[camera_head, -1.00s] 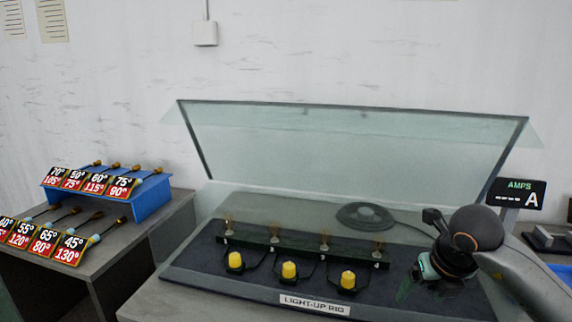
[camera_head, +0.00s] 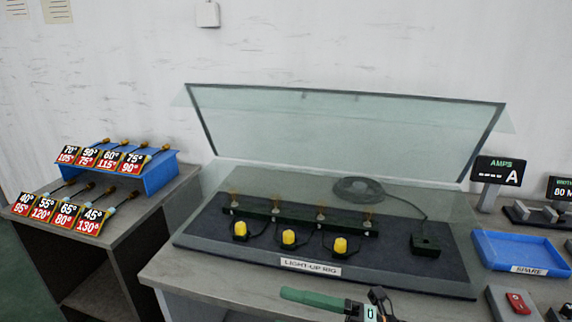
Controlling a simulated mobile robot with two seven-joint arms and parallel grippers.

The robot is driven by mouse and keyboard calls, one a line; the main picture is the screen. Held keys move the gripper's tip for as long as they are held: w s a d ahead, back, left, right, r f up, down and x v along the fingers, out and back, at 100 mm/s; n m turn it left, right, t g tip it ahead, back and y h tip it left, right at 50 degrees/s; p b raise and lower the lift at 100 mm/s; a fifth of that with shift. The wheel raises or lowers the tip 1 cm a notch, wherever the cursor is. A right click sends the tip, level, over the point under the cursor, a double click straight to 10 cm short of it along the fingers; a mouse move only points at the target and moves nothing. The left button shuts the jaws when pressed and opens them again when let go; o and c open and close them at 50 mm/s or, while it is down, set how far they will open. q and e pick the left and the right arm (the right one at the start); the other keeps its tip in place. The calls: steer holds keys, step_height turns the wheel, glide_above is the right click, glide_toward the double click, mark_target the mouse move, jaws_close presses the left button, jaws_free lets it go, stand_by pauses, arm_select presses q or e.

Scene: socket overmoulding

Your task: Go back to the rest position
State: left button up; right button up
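One gripper (camera_head: 380,302) shows at the bottom edge, in front of the light-up rig (camera_head: 400,280). It is dark, seen only in part, and its finger opening is not clear; it seems to be my right one. A green handle-like piece (camera_head: 312,298) lies beside it, and I cannot tell whether it is held. My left gripper is out of view. The rig has a raised clear lid (camera_head: 340,125), several metal clips on a green bar (camera_head: 290,214), yellow caps (camera_head: 288,237) and a dark block (camera_head: 425,245) at its right.
At right stand an AMPS display (camera_head: 497,171), a blue SPARE tray (camera_head: 520,268) and a red switch (camera_head: 518,303). Bare bench shows in front of the rig.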

steer(key=w+d+f+m+t+h+p, duration=0.15)
steer(key=d+f+m+t+h, duration=0.4)
steer(key=m, duration=0.55)
steer(key=d+f+m+t+h+p, duration=0.2)
steer(key=d+f+m+t+h, duration=0.35)
steer(key=m, duration=0.55)
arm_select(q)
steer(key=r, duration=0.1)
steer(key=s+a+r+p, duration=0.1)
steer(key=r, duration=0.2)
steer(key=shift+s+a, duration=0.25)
arm_select(e)
steer(key=s+d+f+m+g+h, duration=0.2)
steer(key=s+f+m+g, duration=0.1)
steer(key=s+f, duration=0.4)
steer(key=s+d+f+m+g+h, duration=0.2)
steer(key=s+f+m+g+h, duration=0.1)
steer(key=s+f, duration=0.5)
steer(key=shift+d+m, duration=0.2)
steer(key=shift+m, duration=0.7)
steer(key=shift+r, duration=0.1)
